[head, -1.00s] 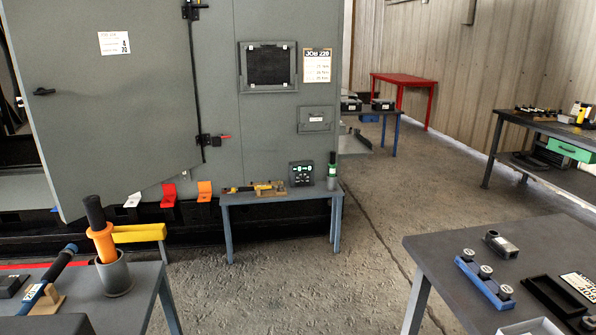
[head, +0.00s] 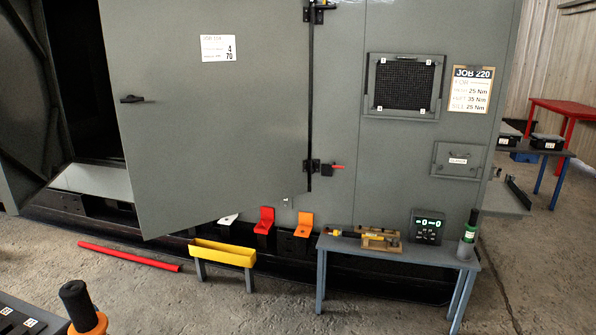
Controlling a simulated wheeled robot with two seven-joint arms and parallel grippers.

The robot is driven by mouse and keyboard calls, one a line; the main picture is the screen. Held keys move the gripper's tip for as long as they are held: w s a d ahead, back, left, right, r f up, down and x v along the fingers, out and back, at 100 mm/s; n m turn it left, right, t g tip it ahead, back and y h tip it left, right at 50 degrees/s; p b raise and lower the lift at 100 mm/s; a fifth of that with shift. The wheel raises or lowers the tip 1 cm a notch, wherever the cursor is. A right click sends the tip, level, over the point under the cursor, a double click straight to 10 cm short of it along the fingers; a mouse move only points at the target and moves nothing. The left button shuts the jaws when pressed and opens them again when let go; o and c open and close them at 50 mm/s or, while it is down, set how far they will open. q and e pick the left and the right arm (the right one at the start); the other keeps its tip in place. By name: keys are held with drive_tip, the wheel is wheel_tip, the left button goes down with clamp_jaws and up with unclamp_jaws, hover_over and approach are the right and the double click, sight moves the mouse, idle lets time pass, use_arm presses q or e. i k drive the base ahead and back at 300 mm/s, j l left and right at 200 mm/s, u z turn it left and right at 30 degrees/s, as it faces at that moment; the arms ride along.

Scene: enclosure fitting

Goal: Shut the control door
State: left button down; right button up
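A large grey door (head: 215,120) on the grey enclosure stands ajar. It hangs on black hinges (head: 318,168) at its right edge and swings out toward me, with a dark opening (head: 85,75) to its left. A black handle (head: 131,99) sits near its free left edge, and a white label (head: 218,48) is on its upper part. A small grey hatch (head: 458,160) with a handle and a label looks closed on the fixed panel to the right. Neither of my grippers is in view.
A yellow trough on legs (head: 222,252) stands below the door, near a red bar (head: 130,256) on the floor. A blue-grey bench (head: 395,252) with tools is at right. A table corner with a black-and-orange tool (head: 80,305) is at lower left. Bare floor lies between.

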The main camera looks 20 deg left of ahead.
sight(220, 129)
drive_tip(key=i+l+u, duration=0.15)
drive_tip(key=i+u, duration=0.15)
drive_tip(key=i, duration=1.05)
drive_tip(key=i+u, duration=0.95)
drive_tip(key=i+j+u, duration=0.1)
drive_tip(key=i+u, duration=0.45)
drive_tip(key=u, duration=0.2)
drive_tip(key=i, duration=0.2)
